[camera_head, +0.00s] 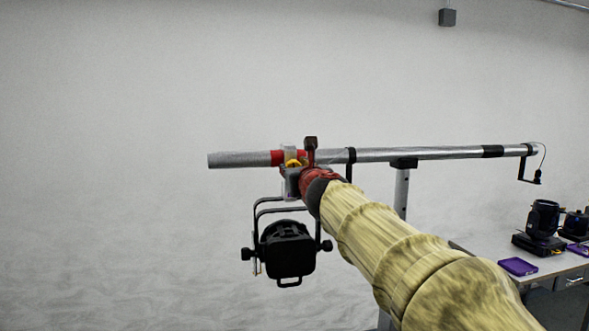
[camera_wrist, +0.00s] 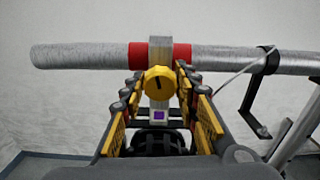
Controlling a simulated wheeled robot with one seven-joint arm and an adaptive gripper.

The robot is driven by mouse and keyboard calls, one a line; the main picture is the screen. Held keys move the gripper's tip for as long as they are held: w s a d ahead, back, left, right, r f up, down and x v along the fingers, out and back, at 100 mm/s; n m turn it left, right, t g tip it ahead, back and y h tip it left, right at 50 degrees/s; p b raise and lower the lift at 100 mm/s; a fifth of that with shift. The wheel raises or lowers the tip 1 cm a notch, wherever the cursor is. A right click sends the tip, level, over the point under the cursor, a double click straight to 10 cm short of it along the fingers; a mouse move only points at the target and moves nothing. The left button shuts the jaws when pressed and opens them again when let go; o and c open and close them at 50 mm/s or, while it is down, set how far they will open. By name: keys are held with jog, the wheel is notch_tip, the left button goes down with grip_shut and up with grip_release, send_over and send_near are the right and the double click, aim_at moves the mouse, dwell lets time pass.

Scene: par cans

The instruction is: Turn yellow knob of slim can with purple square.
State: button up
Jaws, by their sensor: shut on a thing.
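The yellow knob (camera_wrist: 160,85) faces the wrist camera, on the front of a grey clamp (camera_wrist: 183,54) around the pipe. It also shows in the head view (camera_head: 293,163), partly hidden by my arm. The purple square (camera_wrist: 159,115) is on the clamp's lower part, below the knob. The black can (camera_head: 286,249) hangs below from a curved yoke; its dark top shows in the wrist view (camera_wrist: 158,141). My gripper (camera_wrist: 160,84) has its yellow-padded fingers on either side of the knob, shut on it. The exact contact at the fingertips is hard to see.
The silver pipe (camera_head: 440,154) runs across, with red bands (camera_wrist: 137,56) beside the clamp. A black bracket (camera_wrist: 256,100) hangs to the right. A stand (camera_head: 402,190) holds the pipe. A table (camera_head: 480,246) at right bears dark fixtures (camera_head: 543,222) and a purple tray (camera_head: 518,266). Left is clear.

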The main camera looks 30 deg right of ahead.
dwell(0.3)
jog(key=o, duration=1.1)
jog(key=shift+o, duration=0.3)
jog(key=v, duration=1.2)
